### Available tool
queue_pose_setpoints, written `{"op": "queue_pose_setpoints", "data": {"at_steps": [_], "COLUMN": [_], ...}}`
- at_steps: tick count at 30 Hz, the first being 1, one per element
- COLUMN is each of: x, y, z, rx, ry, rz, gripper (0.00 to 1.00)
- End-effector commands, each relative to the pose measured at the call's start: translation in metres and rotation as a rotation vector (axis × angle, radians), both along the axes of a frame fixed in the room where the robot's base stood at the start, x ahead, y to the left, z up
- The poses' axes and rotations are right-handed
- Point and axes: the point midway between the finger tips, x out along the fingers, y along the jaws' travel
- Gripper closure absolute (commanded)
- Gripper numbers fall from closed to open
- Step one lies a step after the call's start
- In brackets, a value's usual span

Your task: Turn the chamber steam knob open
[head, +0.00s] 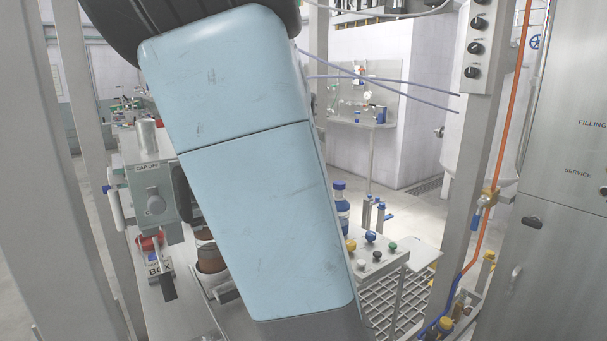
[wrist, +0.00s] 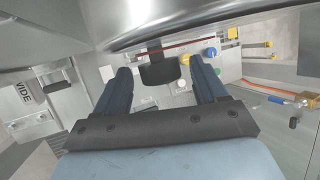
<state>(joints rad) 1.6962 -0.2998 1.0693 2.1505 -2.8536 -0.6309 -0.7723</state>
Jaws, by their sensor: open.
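My gripper (wrist: 161,66) shows in the wrist view with its two dark blue fingers apart. A dark knob-like part (wrist: 158,71) lies in line with the gap between the fingertips, below a curved shiny metal surface (wrist: 150,12). I cannot tell whether a finger touches it, nor read any label that names it as the chamber steam knob. In the head view my light blue arm fills the middle and my gripper is hidden. Several black knobs sit on a grey panel (head: 485,35) at upper right; their labels are too small to read.
A "CAP OFF" box (head: 152,203) stands left of my arm. A small control box (head: 376,258) with coloured buttons and a blue-capped bottle (head: 341,207) stand to its right. A grey post (head: 468,190), an orange hose (head: 502,135) and a steel cabinet (head: 556,225) bound the right side.

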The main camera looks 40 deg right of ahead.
Motion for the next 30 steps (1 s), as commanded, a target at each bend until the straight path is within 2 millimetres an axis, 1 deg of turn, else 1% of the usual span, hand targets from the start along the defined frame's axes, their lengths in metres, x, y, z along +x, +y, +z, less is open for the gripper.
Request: {"op": "queue_pose_setpoints", "data": {"at_steps": [1, 2, 18, 30], "x": [0.0001, 0.0001, 0.0001, 0.0001], "y": [0.0, 0.0, 0.0003, 0.0006], "z": [0.0001, 0.0001, 0.0002, 0.0001], "rx": [0.0, 0.0, 0.0, 0.001], "ry": [0.0, 0.0, 0.0, 0.0], "rz": [0.0, 0.0, 0.0, 0.001], "gripper": [0.29, 0.31, 0.83, 0.84]}}
